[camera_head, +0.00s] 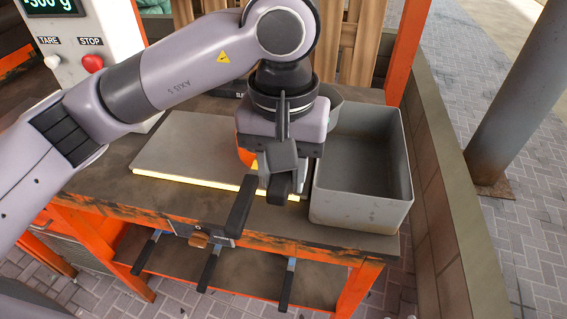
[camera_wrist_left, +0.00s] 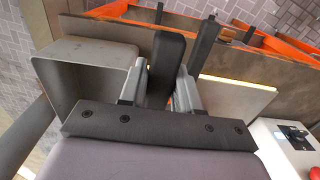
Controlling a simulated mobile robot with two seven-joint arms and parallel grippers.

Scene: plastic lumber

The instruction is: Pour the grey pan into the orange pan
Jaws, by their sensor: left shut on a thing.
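My left gripper (camera_head: 281,172) is lowered over the right part of the scale plate (camera_head: 190,150). It is shut on a dark handle (camera_wrist_left: 166,65), which appears to be the grey pan's. A bit of the grey pan (camera_head: 333,104) shows behind the gripper, beside the bin; its inside is hidden. The orange pan (camera_head: 244,150) is on the scale plate, mostly hidden behind the gripper. A longer dark bar (camera_head: 239,206), apparently the orange pan's handle, juts toward the front edge. It also shows in the left wrist view (camera_wrist_left: 206,42). My right gripper is out of view.
A deep grey bin (camera_head: 378,213) stands close on the right of the gripper. The scale's display housing (camera_head: 75,50) is at the back left. Several dark-handled tools (camera_head: 210,268) hang at the front edge. A low wall (camera_head: 440,170) borders the right side.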

